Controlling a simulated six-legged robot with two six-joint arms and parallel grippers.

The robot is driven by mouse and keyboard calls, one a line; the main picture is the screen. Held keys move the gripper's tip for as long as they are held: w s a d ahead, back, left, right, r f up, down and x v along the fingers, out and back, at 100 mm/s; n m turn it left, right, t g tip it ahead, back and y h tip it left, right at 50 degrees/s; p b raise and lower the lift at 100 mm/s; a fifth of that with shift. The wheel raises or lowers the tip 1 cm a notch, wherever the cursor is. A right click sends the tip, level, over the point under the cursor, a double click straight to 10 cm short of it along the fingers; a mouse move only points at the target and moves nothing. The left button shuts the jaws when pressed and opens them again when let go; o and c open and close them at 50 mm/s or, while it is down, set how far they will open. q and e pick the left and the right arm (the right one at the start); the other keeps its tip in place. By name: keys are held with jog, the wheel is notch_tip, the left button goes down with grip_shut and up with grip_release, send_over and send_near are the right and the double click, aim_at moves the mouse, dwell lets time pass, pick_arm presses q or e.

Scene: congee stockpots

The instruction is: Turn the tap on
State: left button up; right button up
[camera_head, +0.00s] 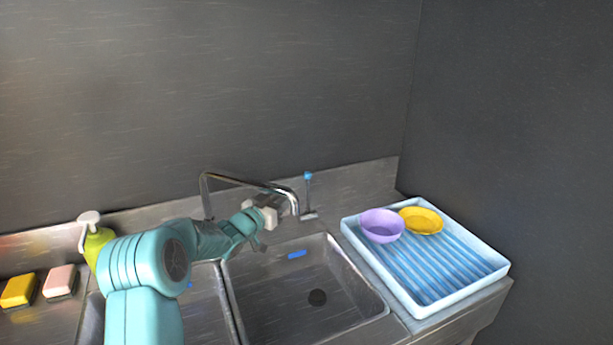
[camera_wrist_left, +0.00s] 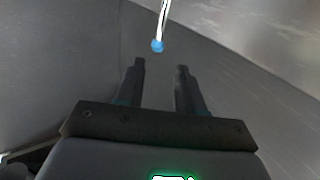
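The tap (camera_head: 245,182) is a curved metal spout at the back of the sink in the head view. To the right of its spout end stands a thin upright lever with a blue tip (camera_head: 308,176). In the left wrist view, the blue tip (camera_wrist_left: 157,45) shows just beyond the fingertips, between their lines. My left gripper (camera_head: 272,212) is near the spout end, left of the lever, partly hidden in the head view. In the left wrist view its two dark fingers (camera_wrist_left: 160,67) are apart with nothing between them. My right gripper is not in view.
A double metal sink (camera_head: 345,302) lies below, with a small blue item (camera_head: 297,254) in its right basin. A light-blue drying tray (camera_head: 470,288) holds a purple bowl (camera_head: 381,226) and a yellow bowl (camera_head: 424,220). A green soap bottle (camera_head: 95,243) and sponges (camera_head: 60,281) are left.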

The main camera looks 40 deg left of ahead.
pick_arm(q)
jog(key=p, duration=0.1)
send_near(306, 181)
jog(key=w, duration=0.4)
jog(key=w+p, duration=0.1)
jog(key=shift+w+a+r, duration=0.15)
jog(key=shift+w+r, duration=0.2)
jog(key=shift+w, duration=0.05)
jog(key=w, duration=0.1)
jog(key=w+p, duration=0.1)
jog(key=w, duration=0.1)
jog(key=shift+a+f, duration=0.2)
jog(key=shift+f, duration=0.2)
jog(key=shift+w+p, duration=0.45)
jog(key=shift+w+a+r+p, duration=0.1)
jog(key=shift+w+r+p, duration=0.05)
jog(key=shift+r+p, duration=0.15)
jog(key=shift+w+f, duration=0.35)
jog(key=shift+w, duration=0.2)
jog(key=shift+s+r, duration=0.2)
jog(key=shift+c, duration=0.6)
grip_shut()
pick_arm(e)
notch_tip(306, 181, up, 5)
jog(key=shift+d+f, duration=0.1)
